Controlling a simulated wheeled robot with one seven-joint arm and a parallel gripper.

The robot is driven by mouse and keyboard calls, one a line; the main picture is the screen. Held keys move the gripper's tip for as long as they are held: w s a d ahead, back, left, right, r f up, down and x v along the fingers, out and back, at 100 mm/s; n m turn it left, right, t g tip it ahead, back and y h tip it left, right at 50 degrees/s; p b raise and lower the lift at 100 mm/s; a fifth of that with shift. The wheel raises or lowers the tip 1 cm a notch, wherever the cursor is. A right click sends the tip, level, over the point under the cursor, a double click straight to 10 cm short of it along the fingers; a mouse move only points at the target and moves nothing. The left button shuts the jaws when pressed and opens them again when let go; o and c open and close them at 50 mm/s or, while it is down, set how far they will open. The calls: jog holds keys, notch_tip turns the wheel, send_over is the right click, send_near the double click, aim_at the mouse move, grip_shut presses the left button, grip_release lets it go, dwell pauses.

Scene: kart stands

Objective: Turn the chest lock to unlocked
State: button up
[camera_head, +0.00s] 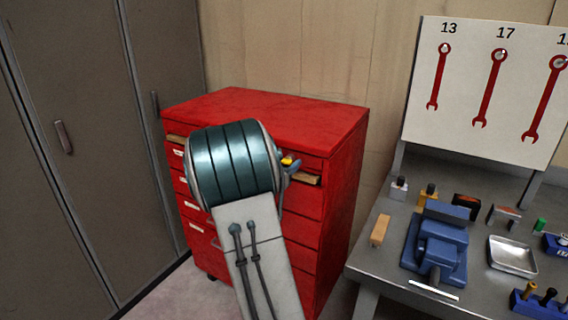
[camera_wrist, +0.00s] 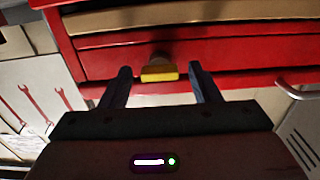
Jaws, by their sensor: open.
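The red tool chest (camera_head: 270,110) stands against the wall, with my arm across its front. Its lock shows as a small yellow piece (camera_head: 289,160) near the top of the front, partly hidden by my arm. In the wrist view the lock (camera_wrist: 159,73) is a dark, brownish knob with a yellow face, on a red strip below a drawer. My gripper (camera_wrist: 160,82) is open, with one dark finger on each side of the lock and a gap on both sides. In the head view my gripper (camera_head: 291,172) is mostly hidden behind my wrist. I cannot tell the lock's turn position.
A grey workbench (camera_head: 385,265) to the right holds a blue vise (camera_head: 437,245), a metal tray (camera_head: 512,256) and small items. A board with red wrenches (camera_head: 490,85) stands behind it. Grey lockers (camera_head: 60,200) are on the left. A pale handle (camera_wrist: 300,91) lies right of my gripper.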

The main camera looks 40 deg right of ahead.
jog(key=c, duration=1)
jog(key=shift+f+b, duration=0.1)
jog(key=shift+b, duration=0.35)
jog(key=m+b, duration=0.3)
jog(key=shift+f, duration=0.2)
jog(key=shift+s+m+b, duration=0.15)
jog(key=shift+m+b, duration=7.15)
jog(key=shift+m, duration=0.1)
